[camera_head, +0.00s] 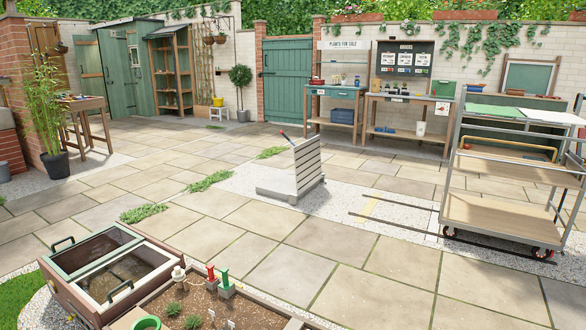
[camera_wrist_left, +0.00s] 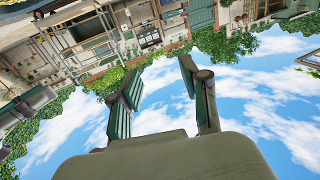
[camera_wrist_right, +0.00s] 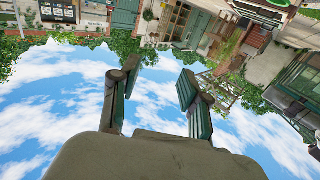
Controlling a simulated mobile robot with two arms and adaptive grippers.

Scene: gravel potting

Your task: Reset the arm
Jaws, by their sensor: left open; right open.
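My left gripper (camera_wrist_left: 161,95) is open and empty in the left wrist view, with its two green-padded fingers spread apart. My right gripper (camera_wrist_right: 152,95) is open and empty in the right wrist view, its fingers also apart. Both wrist views are upside down, with sky between and around the fingers and the courtyard along the top edge. Neither gripper nor arm shows in the head view, so their places relative to the things there cannot be told. Nothing touches either gripper.
A planter bed (camera_head: 190,307) and a cold frame (camera_head: 70,268) stand at the near left. A shelved cart (camera_head: 500,214) is at the right. Potting benches (camera_head: 408,98) line the back wall. The paving (camera_head: 380,262) ahead is clear.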

